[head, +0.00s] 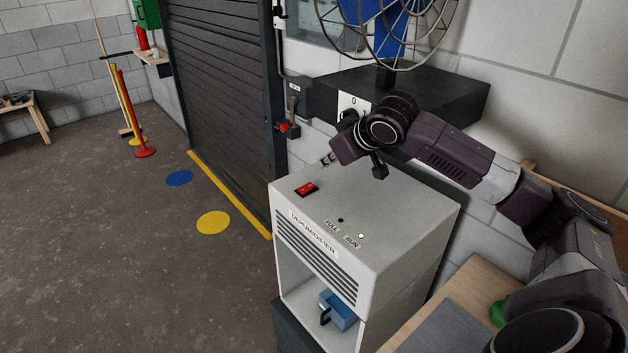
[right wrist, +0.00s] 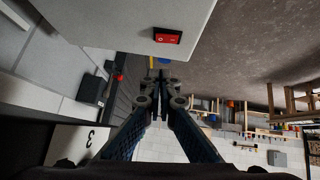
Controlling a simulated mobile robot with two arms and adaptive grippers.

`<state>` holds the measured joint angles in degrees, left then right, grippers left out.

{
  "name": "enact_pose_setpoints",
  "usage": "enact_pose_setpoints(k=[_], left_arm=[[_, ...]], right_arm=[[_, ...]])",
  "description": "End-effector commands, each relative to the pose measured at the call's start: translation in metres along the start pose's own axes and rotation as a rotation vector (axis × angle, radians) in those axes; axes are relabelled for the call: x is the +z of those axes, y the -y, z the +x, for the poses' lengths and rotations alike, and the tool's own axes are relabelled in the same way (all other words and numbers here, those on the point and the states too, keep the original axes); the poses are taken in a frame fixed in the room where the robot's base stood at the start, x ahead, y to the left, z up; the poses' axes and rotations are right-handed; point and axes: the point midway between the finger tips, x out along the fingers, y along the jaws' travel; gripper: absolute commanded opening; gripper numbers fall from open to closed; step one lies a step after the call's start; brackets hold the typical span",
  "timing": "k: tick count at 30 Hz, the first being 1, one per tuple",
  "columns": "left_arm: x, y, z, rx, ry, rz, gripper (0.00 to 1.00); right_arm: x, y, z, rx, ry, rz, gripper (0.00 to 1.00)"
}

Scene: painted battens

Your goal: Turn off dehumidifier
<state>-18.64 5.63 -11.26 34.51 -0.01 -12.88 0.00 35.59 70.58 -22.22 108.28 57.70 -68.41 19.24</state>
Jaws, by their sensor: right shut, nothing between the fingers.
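The dehumidifier (head: 395,225) is a pale cabinet with a labelled, slatted front. Its red rocker switch (head: 306,189) is on the top, near the left corner. A small light (head: 361,236) by the RUN label looks bright; the one by FULL (head: 340,220) is dark. My right gripper (head: 328,158) is above the cabinet's back left edge, beyond the switch and apart from it. In the right wrist view its fingers (right wrist: 160,84) are together and empty, and the switch (right wrist: 168,36) shows past the tips. My left gripper is not in view.
A caged fan (head: 388,30) stands on a dark shelf (head: 440,95) close behind my right arm. A grey wall box (head: 298,97) and a dark shutter (head: 225,80) are to the left. A blue bucket (head: 338,312) sits in the cabinet's lower opening. The left floor is mostly clear.

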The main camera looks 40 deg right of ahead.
Motion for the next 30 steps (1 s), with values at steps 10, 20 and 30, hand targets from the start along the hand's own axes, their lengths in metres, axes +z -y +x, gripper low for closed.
enact_pose_setpoints(k=[10,20,30], left_arm=[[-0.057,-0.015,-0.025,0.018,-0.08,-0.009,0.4],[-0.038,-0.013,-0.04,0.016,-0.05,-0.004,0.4],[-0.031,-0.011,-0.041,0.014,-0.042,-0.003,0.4]], right_arm=[[-0.002,0.002,0.067,-0.004,0.003,0.002,0.0],[0.021,0.0,0.111,0.0,0.004,-0.002,0.0],[0.029,0.001,0.119,0.0,0.0,-0.002,0.0]])
